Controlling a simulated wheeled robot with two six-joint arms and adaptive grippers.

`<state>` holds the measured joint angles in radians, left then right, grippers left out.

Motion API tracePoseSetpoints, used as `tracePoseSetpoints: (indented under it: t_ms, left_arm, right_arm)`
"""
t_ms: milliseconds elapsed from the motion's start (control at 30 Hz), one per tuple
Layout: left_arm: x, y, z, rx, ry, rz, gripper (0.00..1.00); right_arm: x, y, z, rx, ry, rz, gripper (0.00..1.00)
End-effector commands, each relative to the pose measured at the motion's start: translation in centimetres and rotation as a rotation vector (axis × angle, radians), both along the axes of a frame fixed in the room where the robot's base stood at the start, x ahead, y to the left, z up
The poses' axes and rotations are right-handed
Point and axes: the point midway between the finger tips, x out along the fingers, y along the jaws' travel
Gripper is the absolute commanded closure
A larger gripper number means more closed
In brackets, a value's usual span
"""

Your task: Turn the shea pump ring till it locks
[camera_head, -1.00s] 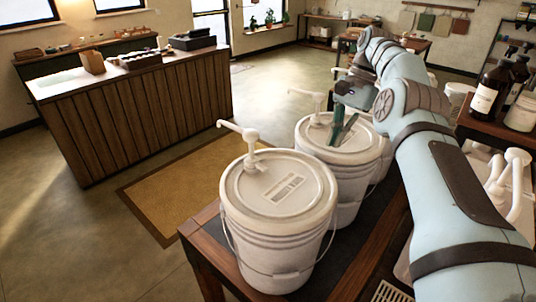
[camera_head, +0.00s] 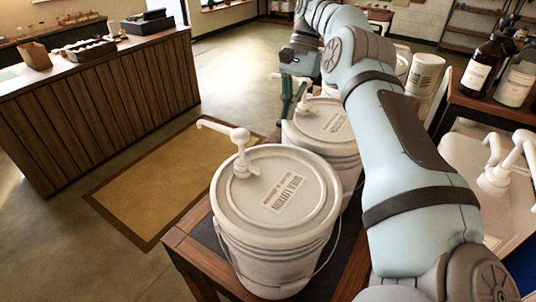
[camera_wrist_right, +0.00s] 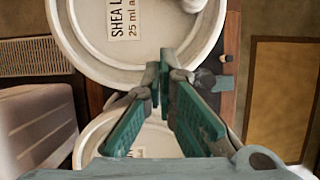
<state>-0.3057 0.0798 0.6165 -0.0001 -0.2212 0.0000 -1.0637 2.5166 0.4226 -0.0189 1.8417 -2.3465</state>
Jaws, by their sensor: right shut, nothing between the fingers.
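In the right wrist view a white bucket lid (camera_wrist_right: 160,45) has a label (camera_wrist_right: 124,20) starting "SHEA L". Part of its white pump (camera_wrist_right: 192,4) shows at the top edge; its ring is out of frame. This appears to be the second bucket (camera_head: 325,128) in the head view, whose pump (camera_head: 303,104) stands at the lid's left, partly behind my green fingers. My right gripper (camera_wrist_right: 158,76) is shut and empty, its tips close together over that lid's rim, apart from the pump. It shows in the head view (camera_head: 294,98) at the bucket's far left. My left gripper is out of view.
A nearer bucket (camera_head: 275,200) with its own pump (camera_head: 240,150) stands at the table's front. Another lid (camera_wrist_right: 110,140) lies below my fingers in the wrist view. Bottles (camera_head: 478,75) stand at right. Floor with a mat (camera_head: 150,185) is clear to the left.

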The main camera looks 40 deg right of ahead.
Motion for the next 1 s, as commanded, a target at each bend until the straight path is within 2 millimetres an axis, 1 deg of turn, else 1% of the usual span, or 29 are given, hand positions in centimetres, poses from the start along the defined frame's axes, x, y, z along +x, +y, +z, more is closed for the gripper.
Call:
tracePoseSetpoints:
  t_ms: [67,167,267,367,500,600,633,700,800,900,1000]
  left_arm:
    - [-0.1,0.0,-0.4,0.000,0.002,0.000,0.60]
    - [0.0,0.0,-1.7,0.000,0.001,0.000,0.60]
    - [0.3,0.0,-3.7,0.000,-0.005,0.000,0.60]
    - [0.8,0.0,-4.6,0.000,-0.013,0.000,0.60]
    - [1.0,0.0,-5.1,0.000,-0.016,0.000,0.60]
    - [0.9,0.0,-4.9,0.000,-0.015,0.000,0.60]
    - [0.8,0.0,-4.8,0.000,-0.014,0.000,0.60]
    - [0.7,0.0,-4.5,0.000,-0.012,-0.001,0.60]
    - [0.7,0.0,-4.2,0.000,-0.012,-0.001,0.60]
    - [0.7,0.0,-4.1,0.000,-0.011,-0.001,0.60]
    - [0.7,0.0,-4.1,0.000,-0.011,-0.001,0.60]
  right_arm:
    - [0.0,0.1,-0.4,0.002,0.001,0.000,1.00]
    - [-0.1,0.4,-1.5,0.002,0.001,0.001,1.00]
    - [-0.2,1.0,-3.2,0.004,0.002,0.004,1.00]
    - [-0.4,1.8,-5.0,0.004,0.003,0.005,1.00]
    - [-0.6,3.0,-7.6,0.003,0.004,0.006,1.00]
    - [-0.8,3.8,-9.4,0.003,0.004,0.005,1.00]
    - [-0.9,4.1,-9.6,0.003,0.004,0.006,1.00]
    - [-1.2,5.5,-9.3,0.002,0.003,0.007,1.00]
    - [-1.5,6.7,-9.3,0.001,0.002,0.006,1.00]
    - [-1.7,7.5,-9.3,0.001,0.002,0.006,1.00]
    - [-1.7,7.7,-9.4,0.001,0.002,0.005,1.00]
